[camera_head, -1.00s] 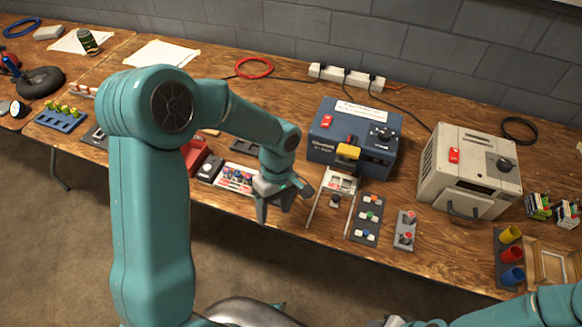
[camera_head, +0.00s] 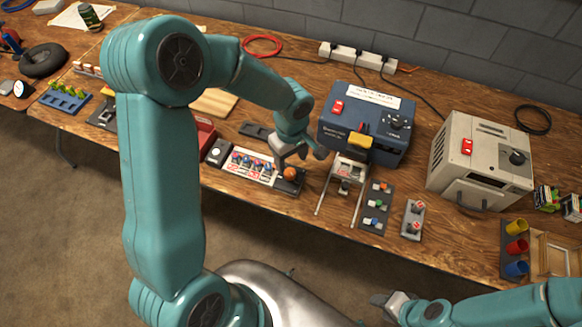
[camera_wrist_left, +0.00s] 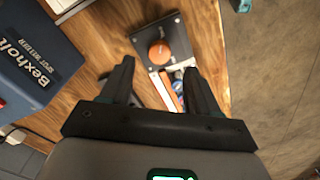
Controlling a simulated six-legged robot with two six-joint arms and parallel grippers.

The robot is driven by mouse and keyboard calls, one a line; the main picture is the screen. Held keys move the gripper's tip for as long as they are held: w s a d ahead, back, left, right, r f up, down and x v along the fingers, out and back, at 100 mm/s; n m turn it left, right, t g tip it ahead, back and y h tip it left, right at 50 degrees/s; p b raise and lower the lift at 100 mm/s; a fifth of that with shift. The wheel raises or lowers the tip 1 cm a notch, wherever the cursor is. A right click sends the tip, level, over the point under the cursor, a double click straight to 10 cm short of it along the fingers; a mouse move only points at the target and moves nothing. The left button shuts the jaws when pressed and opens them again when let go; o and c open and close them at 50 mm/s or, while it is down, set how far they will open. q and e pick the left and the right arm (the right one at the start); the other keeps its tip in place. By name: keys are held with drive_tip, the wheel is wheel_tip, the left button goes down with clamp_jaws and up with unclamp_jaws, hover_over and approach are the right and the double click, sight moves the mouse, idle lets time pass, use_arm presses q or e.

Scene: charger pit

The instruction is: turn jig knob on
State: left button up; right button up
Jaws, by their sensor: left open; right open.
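An orange round knob (camera_head: 290,172) sits on a small dark plate at the right end of a white panel (camera_head: 240,176) with several coloured knobs. In the left wrist view the orange knob (camera_wrist_left: 160,52) shows on its dark plate (camera_wrist_left: 172,28), ahead of and between the fingertips. My left gripper (camera_head: 298,160) is open and empty beside the knob; its fingers (camera_wrist_left: 158,68) are spread, and I see no contact. My right gripper (camera_head: 382,301) is open, low in front of the table, away from the panel.
A blue spot welder (camera_head: 362,132) stands behind and to the right, with a railed slide (camera_head: 342,184) before it. Switch plates (camera_head: 374,208) lie right of that. A beige machine (camera_head: 478,163) stands further right. Red bin (camera_head: 204,138) is left of the panel.

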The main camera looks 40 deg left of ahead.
sight(291, 173)
use_arm(q)
wheel_tip(291, 173, down, 6)
drive_tip(key=shift+a+f, duration=0.1)
drive_tip(key=shift+a, duration=0.05)
drive_tip(key=c, duration=1)
